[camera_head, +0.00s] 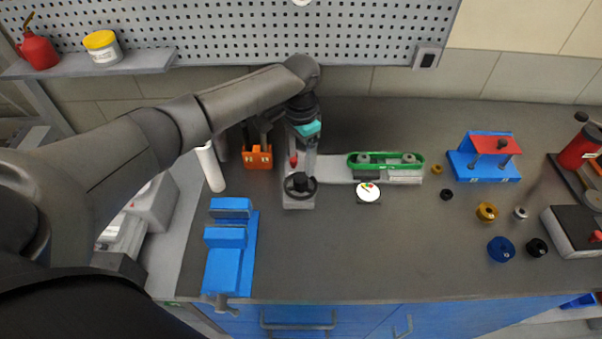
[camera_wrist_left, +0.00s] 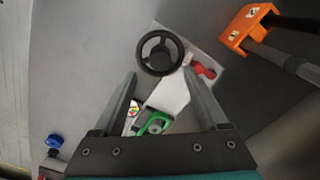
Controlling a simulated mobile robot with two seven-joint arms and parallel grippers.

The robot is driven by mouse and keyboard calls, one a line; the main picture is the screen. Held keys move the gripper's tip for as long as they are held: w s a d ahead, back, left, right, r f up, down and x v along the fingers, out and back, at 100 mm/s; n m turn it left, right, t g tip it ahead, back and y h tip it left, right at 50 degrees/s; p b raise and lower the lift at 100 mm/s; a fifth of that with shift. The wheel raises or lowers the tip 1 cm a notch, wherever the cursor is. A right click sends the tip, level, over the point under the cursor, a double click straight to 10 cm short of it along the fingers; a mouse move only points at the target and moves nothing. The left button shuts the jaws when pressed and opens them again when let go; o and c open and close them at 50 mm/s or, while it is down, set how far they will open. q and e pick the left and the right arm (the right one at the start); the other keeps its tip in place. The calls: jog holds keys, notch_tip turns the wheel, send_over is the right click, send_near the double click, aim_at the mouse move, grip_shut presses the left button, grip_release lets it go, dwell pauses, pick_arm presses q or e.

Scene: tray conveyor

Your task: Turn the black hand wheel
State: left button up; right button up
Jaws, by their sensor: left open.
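The black hand wheel (camera_head: 299,185) lies flat on the front of a light grey conveyor unit, left of the bench's middle. In the left wrist view the wheel (camera_wrist_left: 160,34) is a dark ring with a hub, beyond the fingertips and roughly centred between them. My left gripper (camera_head: 303,158) is just behind and above the wheel in the head view, pointing down. Its two fingers stand apart in the left wrist view (camera_wrist_left: 160,73), with nothing held between them. They look apart from the wheel; the exact height gap is hard to tell. My right gripper is not in view.
A red knob (camera_head: 293,160) is close behind the wheel. An orange holder (camera_head: 258,157) with tools stands left of it. The green tray (camera_head: 385,167) and a white dial (camera_head: 368,193) are to the right. A blue vise (camera_head: 231,262) sits front left. Bench right of the vise is clear.

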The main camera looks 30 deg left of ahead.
aim_at(301, 178)
pick_arm(q)
notch_tip(301, 178, down, 5)
jog(key=shift+r, duration=0.1)
jog(key=shift+f+b, duration=0.3)
jog(key=shift+f, duration=0.5)
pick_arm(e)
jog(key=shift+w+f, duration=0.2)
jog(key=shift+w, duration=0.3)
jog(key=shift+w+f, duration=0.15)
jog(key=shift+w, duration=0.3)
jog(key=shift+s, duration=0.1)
pick_arm(q)
jog(key=c, duration=0.3)
grip_shut()
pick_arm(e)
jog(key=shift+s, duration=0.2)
